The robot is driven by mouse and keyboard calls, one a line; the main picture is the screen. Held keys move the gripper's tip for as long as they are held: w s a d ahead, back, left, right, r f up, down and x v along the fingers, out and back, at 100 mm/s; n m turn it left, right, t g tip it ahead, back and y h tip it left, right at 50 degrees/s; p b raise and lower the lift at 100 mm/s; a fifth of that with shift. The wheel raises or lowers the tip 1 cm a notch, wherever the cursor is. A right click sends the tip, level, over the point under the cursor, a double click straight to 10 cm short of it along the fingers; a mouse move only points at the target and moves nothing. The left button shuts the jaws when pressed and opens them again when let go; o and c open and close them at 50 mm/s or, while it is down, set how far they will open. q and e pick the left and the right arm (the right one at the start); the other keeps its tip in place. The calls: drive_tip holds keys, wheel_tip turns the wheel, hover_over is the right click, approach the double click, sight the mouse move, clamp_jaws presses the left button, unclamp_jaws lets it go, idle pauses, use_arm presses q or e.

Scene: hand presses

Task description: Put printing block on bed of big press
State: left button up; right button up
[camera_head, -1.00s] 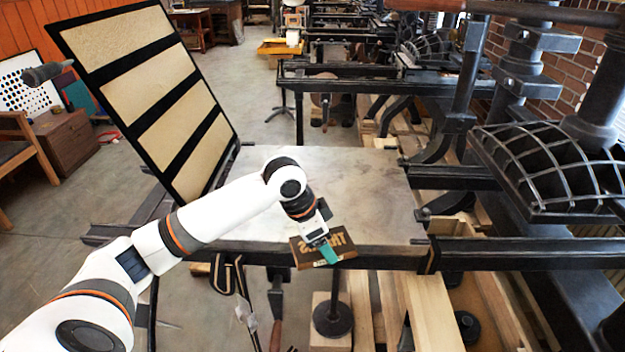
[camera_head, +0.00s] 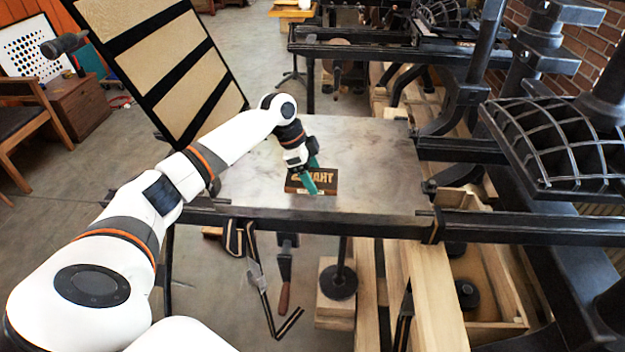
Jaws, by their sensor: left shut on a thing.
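The printing block (camera_head: 326,181) is a small dark brown block with tan raised letters that read mirrored. It is at the front middle of the bed of the big press (camera_head: 380,170), a flat grey metal plate. My left gripper (camera_head: 315,185), with green fingers, is shut on the block from above. The block is over the bed near its front edge; whether it touches the surface I cannot tell. The fingers hide part of the block's face. My right gripper is not in view.
A hinged frame with tan panels (camera_head: 160,75) stands tilted open at the bed's left. The press's dark ribbed head (camera_head: 565,150) and posts stand at the right. A black front rail (camera_head: 330,222) runs along the bed. The bed's right and back are clear.

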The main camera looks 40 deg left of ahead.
use_arm(q)
wheel_tip(320, 180, down, 3)
drive_tip(key=shift+f+p, duration=0.2)
drive_tip(key=shift+p, duration=0.1)
drive_tip(key=o, duration=0.8)
drive_tip(key=shift+f, duration=0.1)
drive_tip(key=o, duration=0.4)
